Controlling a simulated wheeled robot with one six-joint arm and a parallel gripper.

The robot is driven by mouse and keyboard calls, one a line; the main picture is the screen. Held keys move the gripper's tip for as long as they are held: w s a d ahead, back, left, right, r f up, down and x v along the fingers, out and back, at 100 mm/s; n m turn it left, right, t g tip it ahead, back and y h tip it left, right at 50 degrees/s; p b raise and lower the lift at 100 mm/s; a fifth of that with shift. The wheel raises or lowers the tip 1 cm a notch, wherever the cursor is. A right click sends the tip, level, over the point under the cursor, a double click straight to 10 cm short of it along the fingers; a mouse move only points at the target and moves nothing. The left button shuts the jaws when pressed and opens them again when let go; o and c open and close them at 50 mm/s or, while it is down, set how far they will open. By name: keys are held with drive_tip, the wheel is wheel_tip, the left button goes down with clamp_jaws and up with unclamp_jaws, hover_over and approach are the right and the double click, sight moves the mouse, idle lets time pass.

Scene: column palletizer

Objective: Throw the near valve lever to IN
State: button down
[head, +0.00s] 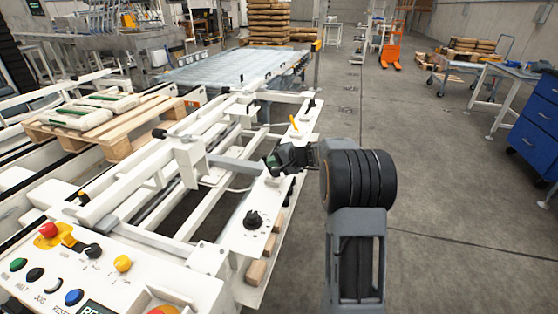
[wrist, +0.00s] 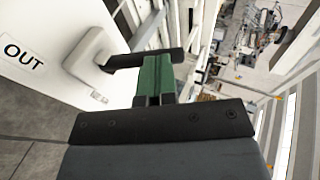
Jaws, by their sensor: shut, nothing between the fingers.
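In the wrist view the valve lever (wrist: 91,47) is a grey arm on a white panel, with a black grip (wrist: 128,62) sticking out to the right. The label OUT (wrist: 22,50) is on the panel beside it. My gripper (wrist: 157,72) has green fingers, closed together with nothing between them. The fingertips are right at the black grip, overlapping it in the picture; I cannot tell whether they touch. In the head view my gripper (head: 272,161) is over the white rail's edge and hides the lever there. No IN label is readable.
A black knob (head: 252,219) is on the white rail nearer me, and an orange lever (head: 294,123) stands farther along. A control panel (head: 60,272) with buttons is at lower left. A wooden pallet (head: 112,146) with bags lies left.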

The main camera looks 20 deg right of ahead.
drive_tip(key=shift+a, duration=0.1)
idle(0.3)
drive_tip(key=v, duration=1.4)
drive_tip(key=shift+d+f+p, duration=0.2)
drive_tip(key=shift+p, duration=0.25)
drive_tip(key=s+a+f+g+h+p, duration=0.3)
drive_tip(key=s+a+g+p, duration=0.15)
drive_tip(key=s, duration=0.45)
drive_tip(key=s+a+r+n+g+h+p, duration=0.1)
drive_tip(key=s+a+r+n+p, duration=0.3)
drive_tip(key=r, duration=0.6)
drive_tip(key=s+a+r+n+g+h+p, duration=0.1)
drive_tip(key=s+a+r+n+h+p, duration=0.2)
drive_tip(key=p, duration=1)
drive_tip(key=s+a+r+n, duration=0.2)
drive_tip(key=s+a+r, duration=0.3)
drive_tip(key=s+r, duration=0.1)
drive_tip(key=shift+s+r+h, duration=0.35)
drive_tip(key=shift+s+h, duration=0.05)
drive_tip(key=shift+s, duration=0.2)
drive_tip(key=shift+a, duration=0.1)
